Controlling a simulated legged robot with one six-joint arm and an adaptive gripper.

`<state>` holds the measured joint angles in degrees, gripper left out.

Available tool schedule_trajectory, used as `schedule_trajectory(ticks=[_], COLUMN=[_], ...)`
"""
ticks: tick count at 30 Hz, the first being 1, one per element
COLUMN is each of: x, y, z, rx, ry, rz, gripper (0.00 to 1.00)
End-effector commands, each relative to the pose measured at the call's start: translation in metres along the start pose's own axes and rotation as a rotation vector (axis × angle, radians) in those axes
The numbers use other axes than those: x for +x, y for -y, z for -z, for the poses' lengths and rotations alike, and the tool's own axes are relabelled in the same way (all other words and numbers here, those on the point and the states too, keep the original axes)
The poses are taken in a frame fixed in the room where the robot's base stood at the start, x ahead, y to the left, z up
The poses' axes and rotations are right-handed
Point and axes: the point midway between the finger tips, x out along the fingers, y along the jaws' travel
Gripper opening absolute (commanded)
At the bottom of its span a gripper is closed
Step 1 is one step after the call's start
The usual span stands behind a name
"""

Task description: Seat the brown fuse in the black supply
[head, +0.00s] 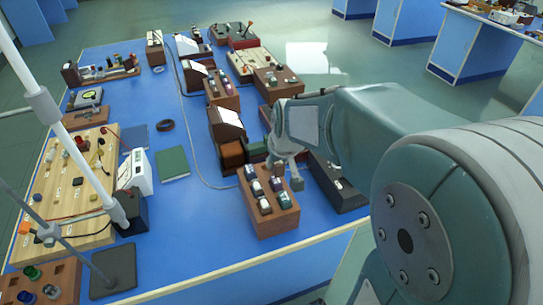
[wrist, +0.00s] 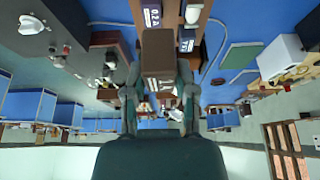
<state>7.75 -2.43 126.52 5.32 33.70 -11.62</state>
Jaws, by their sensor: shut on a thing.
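My gripper (head: 284,168) is above the far end of the wooden fuse rack (head: 268,222) in the head view. In the wrist view my gripper (wrist: 159,88) is shut on the brown fuse (wrist: 158,52), a brown block with a pale label. In the head view I cannot clearly make out the held fuse. The black supply (head: 345,197) is a low dark box just right of the rack, partly hidden by my arm. In the wrist view the black supply (wrist: 60,30) is at upper left, with knobs on its face, apart from the fuse.
Several dark and pale fuses stand in the rack. A green book (head: 172,164), a white meter (head: 137,172) and a wooden circuit board (head: 48,195) are to the left. Wooden instrument boxes stand behind my gripper.

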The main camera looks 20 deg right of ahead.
Motion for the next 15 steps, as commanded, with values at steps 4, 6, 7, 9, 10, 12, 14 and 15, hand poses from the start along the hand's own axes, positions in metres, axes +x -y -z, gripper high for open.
schedule_trajectory(ticks=[4, 6, 7, 9, 10, 12, 14, 15], x=[-0.02, -0.026, -0.028, -0.032, -0.033, -0.035, -0.037, -0.039], y=[0.003, 0.003, 0.004, 0.004, 0.004, 0.005, 0.005, 0.005], z=[-0.018, -0.024, -0.026, -0.03, -0.031, -0.033, -0.033, -0.032], rx=[0.0, 0.0, 0.0, 0.0, 0.001, 0.001, 0.001, 0.001], ry=[-0.003, -0.003, -0.002, -0.001, -0.001, -0.001, -0.001, -0.001], rz=[0.0, 0.0, 0.0, 0.0, 0.0, 0.0, 0.0, 0.0], gripper=[0.0, 0.0, 0.0, 0.0, 0.0, 0.0, 0.0, 0.0])
